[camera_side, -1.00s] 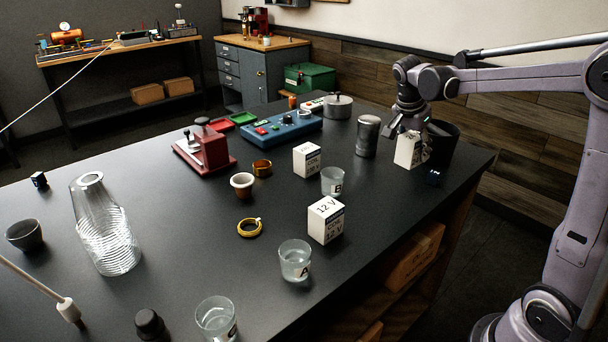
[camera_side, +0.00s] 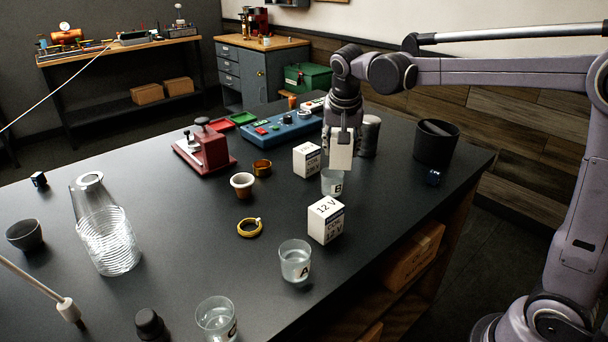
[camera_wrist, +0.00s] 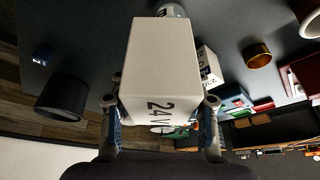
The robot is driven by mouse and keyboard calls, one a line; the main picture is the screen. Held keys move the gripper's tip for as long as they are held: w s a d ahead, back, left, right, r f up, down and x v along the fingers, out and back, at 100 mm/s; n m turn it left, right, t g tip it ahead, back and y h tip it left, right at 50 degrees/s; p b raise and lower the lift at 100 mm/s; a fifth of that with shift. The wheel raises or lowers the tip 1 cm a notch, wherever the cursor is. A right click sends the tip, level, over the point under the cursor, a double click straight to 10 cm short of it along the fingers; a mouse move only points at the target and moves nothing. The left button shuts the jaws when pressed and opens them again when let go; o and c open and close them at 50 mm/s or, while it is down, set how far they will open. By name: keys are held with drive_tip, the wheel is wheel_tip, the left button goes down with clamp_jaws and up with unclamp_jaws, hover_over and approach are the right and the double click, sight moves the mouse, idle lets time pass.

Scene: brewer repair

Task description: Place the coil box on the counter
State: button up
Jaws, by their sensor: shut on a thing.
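My gripper (camera_side: 343,130) is shut on a white coil box (camera_side: 341,156) and holds it above the dark counter (camera_side: 200,275). In the wrist view the held coil box (camera_wrist: 160,70) fills the middle and reads "24V", with a finger on each side. In the side view it hangs just above and behind glass B (camera_side: 332,184). A second white box (camera_side: 307,160) stands just left of it, and a box marked "12 V" (camera_side: 325,220) stands nearer the camera.
A black bin (camera_side: 436,145) and a small blue cube (camera_side: 433,177) are at the right. A metal canister (camera_side: 369,136) stands behind the held box. The counter right of the 12 V box is clear.

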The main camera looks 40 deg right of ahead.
drive_tip(key=a+n+t+y, duration=0.25)
drive_tip(key=a+n, duration=0.65)
drive_tip(key=a, duration=1.9)
drive_tip(key=shift+n+g+y, duration=0.3)
drive_tip(key=shift+g+y, duration=0.05)
drive_tip(key=a+f, duration=0.2)
drive_tip(key=a, duration=0.2)
drive_tip(key=a+f, duration=0.2)
drive_tip(key=a, duration=0.2)
drive_tip(key=a+f, duration=0.2)
drive_tip(key=a, duration=0.1)
drive_tip(key=shift+w+a+f, duration=0.1)
drive_tip(key=shift+a+f, duration=0.2)
drive_tip(key=shift+a, duration=0.1)
drive_tip(key=shift+a+f, duration=0.25)
drive_tip(key=shift+f, duration=1.85)
drive_tip(key=shift+f, duration=0.15)
drive_tip(key=o, duration=1.3)
